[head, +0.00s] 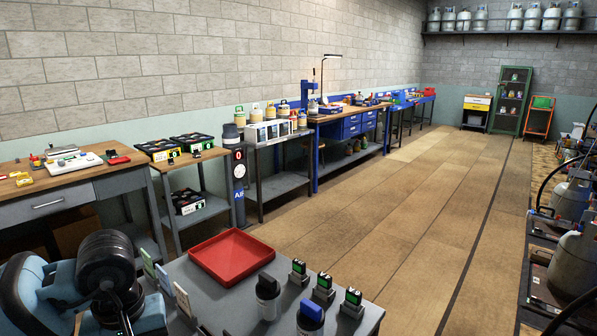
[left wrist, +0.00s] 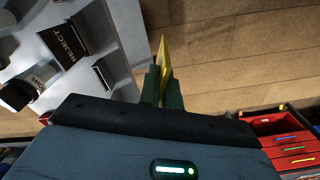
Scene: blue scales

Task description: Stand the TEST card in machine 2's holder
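In the left wrist view, my left gripper (left wrist: 162,82) has its dark green fingers closed on a thin yellow card (left wrist: 163,52). The card is nearly edge-on and no writing on it can be read, so I cannot tell whether it is the TEST card. It is held up with wooden floor behind it. A dark plate marked REJECT (left wrist: 66,40) is on the pale surface to its left, with a dark holder-like piece (left wrist: 102,74) nearer the fingers. In the head view, several cards (head: 163,279) stand along the grey table's left edge. I cannot identify machine 2's holder. My right gripper is not in view.
Gas cylinders (head: 572,262) stand at the right. Workbenches (head: 60,191) line the left wall. The floor between is clear.

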